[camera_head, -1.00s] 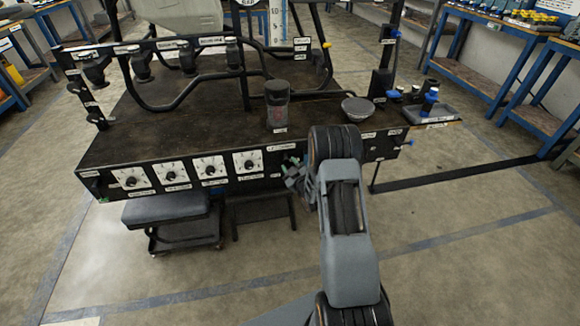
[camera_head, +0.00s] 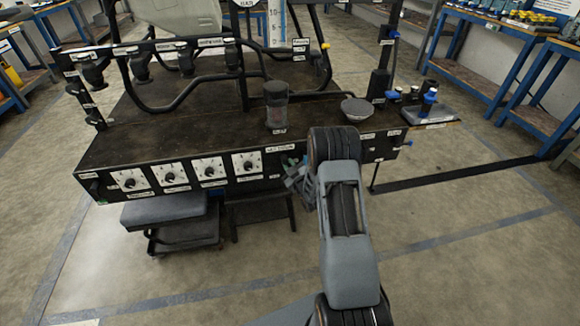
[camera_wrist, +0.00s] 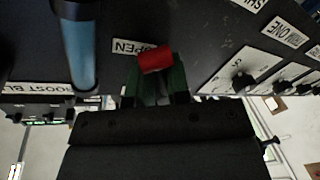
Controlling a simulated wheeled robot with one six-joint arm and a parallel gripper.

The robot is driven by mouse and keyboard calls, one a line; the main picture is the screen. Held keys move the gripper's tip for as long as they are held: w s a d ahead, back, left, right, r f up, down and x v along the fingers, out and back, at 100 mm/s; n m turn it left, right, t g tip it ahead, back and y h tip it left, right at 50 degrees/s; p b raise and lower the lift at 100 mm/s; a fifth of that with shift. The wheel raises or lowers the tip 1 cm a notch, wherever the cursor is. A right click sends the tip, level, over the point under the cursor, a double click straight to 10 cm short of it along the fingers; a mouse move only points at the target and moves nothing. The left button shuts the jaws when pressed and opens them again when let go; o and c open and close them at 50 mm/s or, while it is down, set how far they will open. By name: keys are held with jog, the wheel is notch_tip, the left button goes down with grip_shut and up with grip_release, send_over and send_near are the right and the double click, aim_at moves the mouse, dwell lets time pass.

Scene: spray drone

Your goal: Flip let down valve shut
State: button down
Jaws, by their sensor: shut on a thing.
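In the wrist view the let down valve's red handle (camera_wrist: 154,59) stands between the tips of my gripper (camera_wrist: 156,72). The green fingers are shut on it. A white label with letters like "OPEN" (camera_wrist: 128,47) sits right beside the handle. Another label, partly cut off and seeming to read "SHUT" (camera_wrist: 247,5), is at the upper right. The valve body is hidden behind the fingers. In the head view my gripper (camera_head: 297,177) is at the front panel of the black bench (camera_head: 170,135), partly covered by my arm.
A blue cylinder (camera_wrist: 76,45) is close on the left in the wrist view. A row of white-faced dials (camera_head: 190,173) is left of my gripper. A dark jar (camera_head: 276,105) and a bowl (camera_head: 357,109) stand on the bench top.

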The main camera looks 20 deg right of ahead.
jog(key=shift+a+f, duration=0.15)
jog(key=shift+a, duration=0.15)
jog(key=shift+w+a+m+t+b, duration=0.1)
jog(key=shift+a+m+t+b, duration=0.2)
jog(key=shift+m+b, duration=0.8)
jog(key=shift+w+a+m+t+b, duration=0.15)
jog(key=shift+a+m+b, duration=0.1)
jog(key=shift+m+b, duration=0.85)
jog(key=shift+a+m+t+b, duration=0.25)
jog(key=shift+a+m+b, duration=0.05)
jog(key=shift+m+b, duration=0.8)
jog(key=c, duration=1.2)
grip_release()
jog(key=shift+w, duration=0.1)
jog(key=shift+d+h, duration=0.1)
jog(key=shift+h, duration=0.2)
